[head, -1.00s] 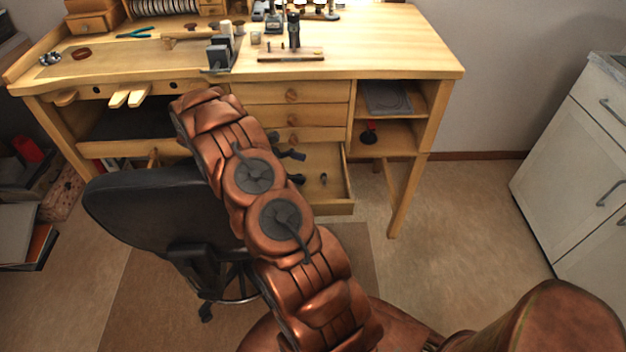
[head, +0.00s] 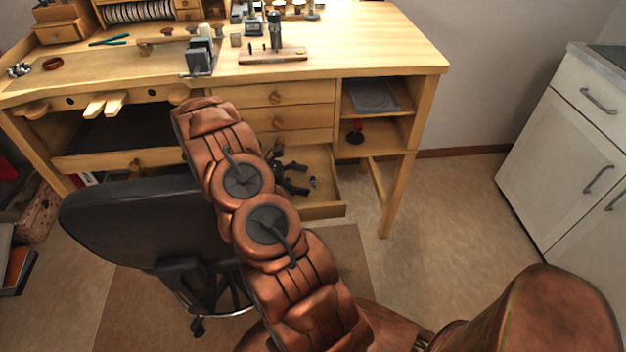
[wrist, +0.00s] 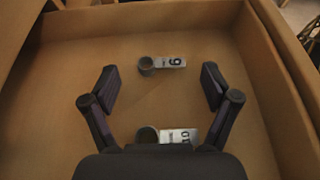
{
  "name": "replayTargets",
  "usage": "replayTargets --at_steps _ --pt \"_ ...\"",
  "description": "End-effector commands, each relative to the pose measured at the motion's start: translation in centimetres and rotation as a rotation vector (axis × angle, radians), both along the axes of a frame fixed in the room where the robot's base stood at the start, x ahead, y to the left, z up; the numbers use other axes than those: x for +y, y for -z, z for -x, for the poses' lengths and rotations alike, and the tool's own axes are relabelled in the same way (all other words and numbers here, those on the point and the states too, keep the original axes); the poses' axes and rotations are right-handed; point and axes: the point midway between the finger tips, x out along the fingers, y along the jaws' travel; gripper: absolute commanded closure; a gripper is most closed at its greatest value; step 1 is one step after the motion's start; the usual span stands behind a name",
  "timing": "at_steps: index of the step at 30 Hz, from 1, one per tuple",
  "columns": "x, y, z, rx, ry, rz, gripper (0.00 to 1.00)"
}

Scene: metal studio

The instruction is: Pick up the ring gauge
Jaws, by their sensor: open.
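Two ring gauges lie apart on the floor of an open wooden drawer (wrist: 200,108). Each has a dark ring with a pale numbered tag. The far ring gauge (wrist: 147,66) has its tag pointing right, and it lies ahead of and between my fingertips. The near ring gauge (wrist: 147,134) is partly hidden by the body of my gripper (wrist: 160,80). My gripper is open and empty, with a finger on each side. In the head view, my gripper (head: 291,180) is in the drawer opening, and a small dark gauge (head: 313,183) shows just right of it.
The drawer's side walls (wrist: 285,80) stand close to my fingers. The drawer belongs to a wooden workbench (head: 380,55) with tools on top. A black chair (head: 140,220) stands left of my arm. Open floor lies on the right, before a white cabinet (head: 560,150).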

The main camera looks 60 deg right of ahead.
Motion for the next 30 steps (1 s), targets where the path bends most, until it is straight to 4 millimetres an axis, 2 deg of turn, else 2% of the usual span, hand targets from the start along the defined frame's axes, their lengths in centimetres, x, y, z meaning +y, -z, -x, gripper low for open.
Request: replayTargets --at_steps 3,10,24,30 --pt "-0.62 0.40 0.88 0.002 0.000 0.000 0.13" --pt "-0.71 0.52 1.00 0.001 -0.001 0.001 0.13" --pt "-0.68 0.51 1.00 0.002 -0.001 0.001 0.62" --pt "-0.68 0.50 0.99 0.001 -0.001 0.000 0.63"
